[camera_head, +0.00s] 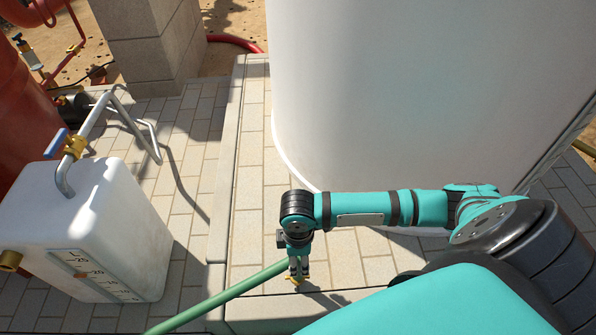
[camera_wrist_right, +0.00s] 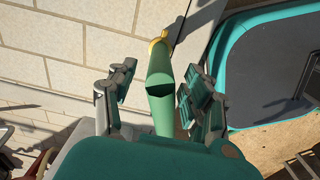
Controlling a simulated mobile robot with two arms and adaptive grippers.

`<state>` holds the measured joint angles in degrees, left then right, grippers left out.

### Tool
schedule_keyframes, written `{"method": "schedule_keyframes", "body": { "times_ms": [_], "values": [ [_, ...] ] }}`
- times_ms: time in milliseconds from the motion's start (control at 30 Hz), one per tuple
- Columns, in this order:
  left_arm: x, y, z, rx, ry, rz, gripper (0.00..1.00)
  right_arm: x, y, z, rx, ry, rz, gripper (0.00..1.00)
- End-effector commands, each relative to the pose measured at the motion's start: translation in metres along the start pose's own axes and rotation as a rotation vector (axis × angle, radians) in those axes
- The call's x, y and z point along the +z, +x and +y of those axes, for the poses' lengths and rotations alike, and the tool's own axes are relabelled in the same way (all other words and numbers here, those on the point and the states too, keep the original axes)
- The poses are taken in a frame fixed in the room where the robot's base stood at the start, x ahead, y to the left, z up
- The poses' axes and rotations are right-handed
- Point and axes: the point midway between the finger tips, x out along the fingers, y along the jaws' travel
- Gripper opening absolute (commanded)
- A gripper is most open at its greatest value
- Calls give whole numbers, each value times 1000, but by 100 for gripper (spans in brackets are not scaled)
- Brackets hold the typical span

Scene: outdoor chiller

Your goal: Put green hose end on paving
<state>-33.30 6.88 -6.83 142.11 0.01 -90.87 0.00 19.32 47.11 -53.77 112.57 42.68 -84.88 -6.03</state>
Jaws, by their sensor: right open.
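The green hose (camera_head: 228,293) runs up from the bottom left of the head view to my right gripper (camera_head: 299,272). Its yellow end (camera_head: 293,280) shows just below the fingers, over the light paving (camera_head: 340,262). In the right wrist view the green hose (camera_wrist_right: 162,105) lies between the two fingers of my right gripper (camera_wrist_right: 160,95), with the yellow end (camera_wrist_right: 157,47) beyond the fingertips. The fingers stand apart on either side, with gaps to the hose. I cannot tell whether the hose end touches the paving. My left gripper is not in view.
A large white tank (camera_head: 400,95) stands just behind my right arm. A white container (camera_head: 95,225) with a bent pipe and blue-handled valve (camera_head: 62,143) stands at left. A paving step edge (camera_head: 222,190) runs between. Bare paving lies left of the tank.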

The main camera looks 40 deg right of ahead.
Motion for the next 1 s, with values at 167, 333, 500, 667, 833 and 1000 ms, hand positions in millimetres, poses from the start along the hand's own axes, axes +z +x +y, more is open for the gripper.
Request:
{"method": "schedule_keyframes", "body": {
  "times_ms": [167,333,500,667,833,1000],
  "values": [
    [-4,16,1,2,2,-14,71,0,-42,0,1,0,1,51],
    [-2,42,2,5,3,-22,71,0,-57,0,-1,0,0,51],
    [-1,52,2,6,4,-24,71,-10,-60,-8,-4,5,29,51],
    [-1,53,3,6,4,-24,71,-55,-52,-44,-6,107,200,51],
    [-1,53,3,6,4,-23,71,-63,-42,-63,30,425,343,51],
    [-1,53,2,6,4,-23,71,-11,-23,-70,99,722,303,51]
  ]
}}
